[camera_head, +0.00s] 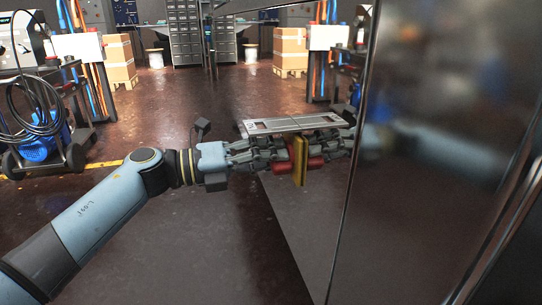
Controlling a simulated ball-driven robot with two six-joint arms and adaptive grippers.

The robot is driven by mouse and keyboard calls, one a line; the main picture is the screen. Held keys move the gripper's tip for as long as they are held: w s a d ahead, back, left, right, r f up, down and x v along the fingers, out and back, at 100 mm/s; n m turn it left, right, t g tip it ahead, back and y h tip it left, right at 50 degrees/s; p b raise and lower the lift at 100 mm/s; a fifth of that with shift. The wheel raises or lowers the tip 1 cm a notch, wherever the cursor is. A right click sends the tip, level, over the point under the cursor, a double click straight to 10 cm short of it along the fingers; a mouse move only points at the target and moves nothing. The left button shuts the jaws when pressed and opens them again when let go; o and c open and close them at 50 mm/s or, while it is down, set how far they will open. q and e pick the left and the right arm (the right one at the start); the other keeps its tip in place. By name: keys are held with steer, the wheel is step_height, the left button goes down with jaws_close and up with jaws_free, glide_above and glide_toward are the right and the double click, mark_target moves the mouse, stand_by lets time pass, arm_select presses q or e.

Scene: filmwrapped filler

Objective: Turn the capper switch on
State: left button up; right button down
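The capper switch is a red knob (282,167) on a yellow plate (300,161), fixed to the shiny metal side of a machine (300,220). I see it nearly edge-on, and a red mirror image shows beyond the plate. My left gripper (284,151) reaches in from the left, its fingertips pointing right at the yellow plate. They are level with the knob and overlap it in the view. I cannot tell whether they touch it, or how far apart they are. My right gripper is not in view.
A flat silver plate with a slot (290,124) stands out just above my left gripper. A dark glossy panel (450,150) fills the right side. A cart with black cables (45,125) stands at the left. Boxes (118,60) and drawer cabinets (186,35) are far back. Open floor lies between.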

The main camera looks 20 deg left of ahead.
arm_select(q)
jaws_close()
steer(key=shift+f, duration=0.1)
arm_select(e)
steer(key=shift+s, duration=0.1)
arm_select(q)
steer(key=m+b, duration=0.2)
steer(key=shift+f+m, duration=0.15)
steer(key=shift+m, duration=0.65)
steer(key=m+b, duration=0.5)
steer(key=m, duration=0.1)
steer(key=shift+m, duration=0.4)
steer(key=shift+m+b, duration=0.8)
steer(key=shift+m, duration=0.1)
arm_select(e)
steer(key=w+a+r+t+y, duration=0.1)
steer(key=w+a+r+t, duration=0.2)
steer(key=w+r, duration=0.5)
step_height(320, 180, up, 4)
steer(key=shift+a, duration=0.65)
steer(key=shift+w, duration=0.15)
